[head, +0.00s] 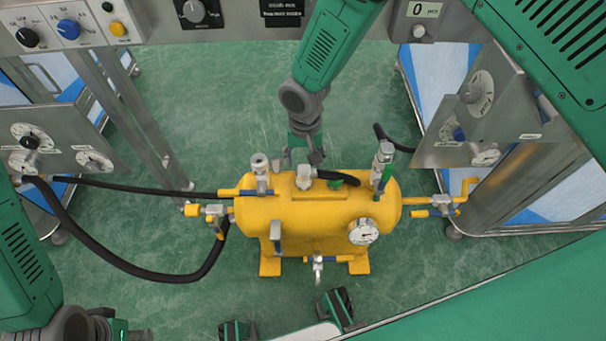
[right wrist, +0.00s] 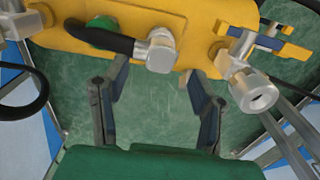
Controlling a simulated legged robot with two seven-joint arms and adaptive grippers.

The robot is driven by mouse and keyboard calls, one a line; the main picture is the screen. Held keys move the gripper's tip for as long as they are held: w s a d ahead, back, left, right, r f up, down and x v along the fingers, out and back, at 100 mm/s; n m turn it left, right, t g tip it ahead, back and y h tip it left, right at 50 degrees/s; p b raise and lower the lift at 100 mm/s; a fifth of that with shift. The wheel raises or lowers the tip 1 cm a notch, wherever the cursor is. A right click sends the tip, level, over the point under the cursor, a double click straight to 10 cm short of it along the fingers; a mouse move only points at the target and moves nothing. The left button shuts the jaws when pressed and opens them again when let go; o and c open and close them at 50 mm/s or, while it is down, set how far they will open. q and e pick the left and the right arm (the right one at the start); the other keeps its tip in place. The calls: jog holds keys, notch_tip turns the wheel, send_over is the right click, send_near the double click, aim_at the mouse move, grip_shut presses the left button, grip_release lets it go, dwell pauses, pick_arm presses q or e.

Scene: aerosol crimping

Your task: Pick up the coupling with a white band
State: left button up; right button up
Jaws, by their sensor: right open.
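A yellow tank (head: 320,219) stands on the floor and carries several silver couplings. One is a coupling at its left top (head: 261,170), another a silver elbow with a black hose at its top middle (head: 304,178), and one a tall coupling at its right top (head: 383,158). I cannot make out for sure which has a white band. My right gripper (head: 303,158) is beside the tank's far edge, near the elbow. In the right wrist view it is open and empty, with the elbow (right wrist: 161,51) beyond the fingers and the left-top coupling (right wrist: 250,86) at the right.
A panel with dials (head: 62,155) stands at the left, with black hoses (head: 135,270) running from it toward the tank. Another dial panel (head: 480,120) stands at the right. A pressure gauge (head: 363,231) sits on the tank front. Green floor is open around the tank.

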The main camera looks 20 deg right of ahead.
aim_at(304, 168)
notch_tip(304, 168, down, 6)
jog(key=shift+w+r+b, duration=0.1)
jog(key=shift+b, duration=1.1)
jog(key=shift+r, duration=0.1)
grip_shut()
